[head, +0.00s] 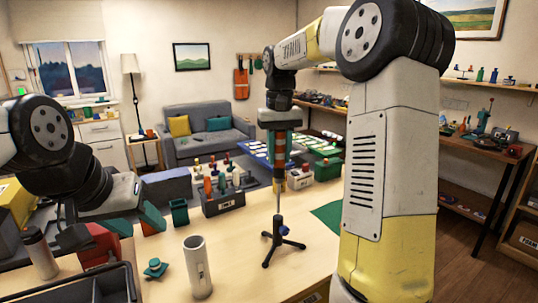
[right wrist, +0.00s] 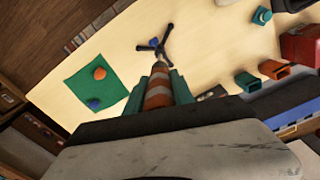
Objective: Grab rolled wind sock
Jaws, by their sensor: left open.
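The rolled wind sock (head: 280,158), striped orange and white, stands upright above a black tripod stand (head: 279,238) with a thin rod between them. My right gripper (head: 280,148) points down from above, its teal fingers on both sides of the sock and seemingly touching it. In the right wrist view the striped sock (right wrist: 158,88) lies between the fingers, and the tripod (right wrist: 155,46) is beyond its far end. My left gripper (head: 138,224) is open and empty at the left, near a red box; its fingers are partly hidden.
A grey cylinder (head: 197,268) stands left of the tripod, near a small teal knob piece (head: 155,267). A green bin (head: 179,212) and a dark caddy (head: 223,201) stand behind. A green mat (right wrist: 92,92) holds an orange and a blue piece. Bare tabletop surrounds the tripod.

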